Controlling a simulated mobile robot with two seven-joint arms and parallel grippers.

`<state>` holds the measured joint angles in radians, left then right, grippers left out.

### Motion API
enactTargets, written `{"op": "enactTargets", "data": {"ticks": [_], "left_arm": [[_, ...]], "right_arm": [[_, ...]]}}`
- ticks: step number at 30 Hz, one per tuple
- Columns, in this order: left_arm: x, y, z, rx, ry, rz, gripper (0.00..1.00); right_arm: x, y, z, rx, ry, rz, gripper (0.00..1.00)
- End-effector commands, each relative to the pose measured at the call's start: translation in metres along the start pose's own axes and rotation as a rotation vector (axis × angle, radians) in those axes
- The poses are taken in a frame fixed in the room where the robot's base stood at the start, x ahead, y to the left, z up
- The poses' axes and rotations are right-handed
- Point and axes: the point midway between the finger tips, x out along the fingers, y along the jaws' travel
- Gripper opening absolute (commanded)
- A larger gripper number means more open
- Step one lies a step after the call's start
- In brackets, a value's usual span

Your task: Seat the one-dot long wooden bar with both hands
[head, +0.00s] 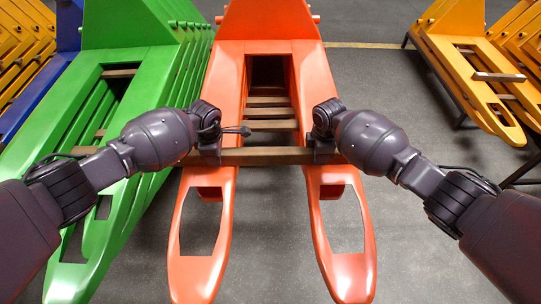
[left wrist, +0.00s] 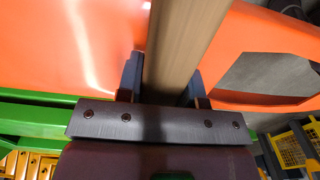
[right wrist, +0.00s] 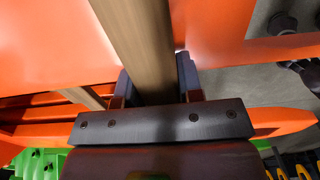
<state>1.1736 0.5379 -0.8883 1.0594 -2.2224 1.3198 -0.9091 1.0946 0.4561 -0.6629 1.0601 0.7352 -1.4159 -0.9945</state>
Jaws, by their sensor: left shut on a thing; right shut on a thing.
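A long wooden bar (head: 262,156) lies crosswise over the two prongs of the orange fork frame (head: 224,125). My left gripper (head: 210,152) is shut on the bar near its left end, over the left prong. My right gripper (head: 322,150) is shut on it near its right end, over the right prong. The bar also shows between the fingers in the left wrist view (left wrist: 178,50) and the right wrist view (right wrist: 140,45). No dot mark is visible on it. I cannot tell whether the bar touches the prongs.
Several other wooden bars (head: 270,113) span the gap between the orange prongs farther back. Green fork frames (head: 100,220) stand close on the left, with a blue one (head: 45,95) beyond. Yellow frames (head: 465,75) stand at the right. Grey floor (head: 270,240) is clear between the prongs.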

Motion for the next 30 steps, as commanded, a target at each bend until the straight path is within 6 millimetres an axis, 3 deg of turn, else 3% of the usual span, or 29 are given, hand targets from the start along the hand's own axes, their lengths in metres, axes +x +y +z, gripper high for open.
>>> {"op": "enactTargets", "data": {"ticks": [2,11,22,30], "left_arm": [[0.0,0.0,0.0,0.0,0.0,0.0,0.0],[-0.003,0.001,0.0,0.0,-0.001,0.004,0.0],[-0.041,0.012,0.0,-0.001,-0.001,0.047,0.0],[-0.039,0.011,0.0,-0.001,0.0,0.044,0.0]], "right_arm": [[0.0,0.0,0.0,0.0,0.0,0.0,0.0],[-0.003,0.001,0.0,0.0,0.001,0.003,0.0],[-0.041,0.012,0.0,0.0,0.001,0.046,0.0],[-0.039,0.011,0.0,0.001,0.001,0.043,0.0]]}}
